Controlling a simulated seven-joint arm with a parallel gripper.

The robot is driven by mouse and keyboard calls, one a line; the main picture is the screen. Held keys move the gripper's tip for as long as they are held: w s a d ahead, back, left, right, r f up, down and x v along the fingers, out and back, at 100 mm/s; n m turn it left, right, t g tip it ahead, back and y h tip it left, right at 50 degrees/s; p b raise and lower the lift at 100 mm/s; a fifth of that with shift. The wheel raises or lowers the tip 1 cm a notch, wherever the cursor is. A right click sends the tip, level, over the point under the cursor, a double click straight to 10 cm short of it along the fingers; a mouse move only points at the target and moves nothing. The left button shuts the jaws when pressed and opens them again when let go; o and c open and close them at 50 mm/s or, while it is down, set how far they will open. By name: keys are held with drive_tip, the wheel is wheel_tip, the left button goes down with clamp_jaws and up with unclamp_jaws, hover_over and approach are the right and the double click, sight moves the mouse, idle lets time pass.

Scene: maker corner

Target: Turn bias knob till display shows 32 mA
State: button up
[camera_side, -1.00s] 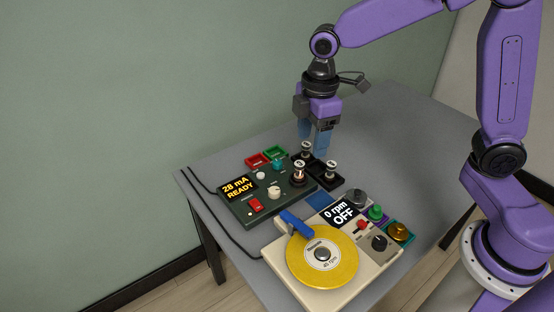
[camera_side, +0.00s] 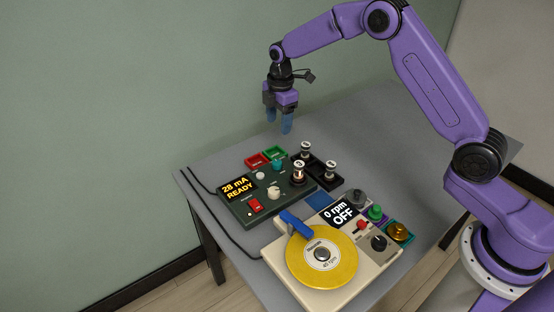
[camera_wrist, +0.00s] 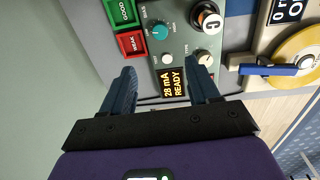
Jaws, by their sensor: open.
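The dark green tester (camera_side: 262,207) lies on the table; its display (camera_side: 237,188) reads "28 mA READY", also legible in the wrist view (camera_wrist: 171,82). A teal knob (camera_side: 278,165) sits near its back edge; in the wrist view this knob (camera_wrist: 160,32) has small print beside it that seems to read BIAS. A cream knob (camera_side: 274,193) and a small white round part (camera_side: 260,175) are on the same panel. My gripper (camera_side: 279,121) is open and empty, above and behind the tester. In the wrist view the display shows between my fingertips (camera_wrist: 164,72).
Red WEAK (camera_wrist: 131,43) and green GOOD (camera_wrist: 122,12) trays border the tester. A tube marked C (camera_side: 299,172) stands in it, near a black holder (camera_side: 325,181) with more tubes. A cream machine with a yellow disc (camera_side: 322,262) reads "0 rpm OFF". The back table is clear.

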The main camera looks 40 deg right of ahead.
sight(277, 162)
drive_tip(key=f, duration=1.5)
drive_tip(key=shift+w+f, duration=0.2)
drive_tip(key=shift+w, duration=0.2)
drive_tip(key=c, duration=1)
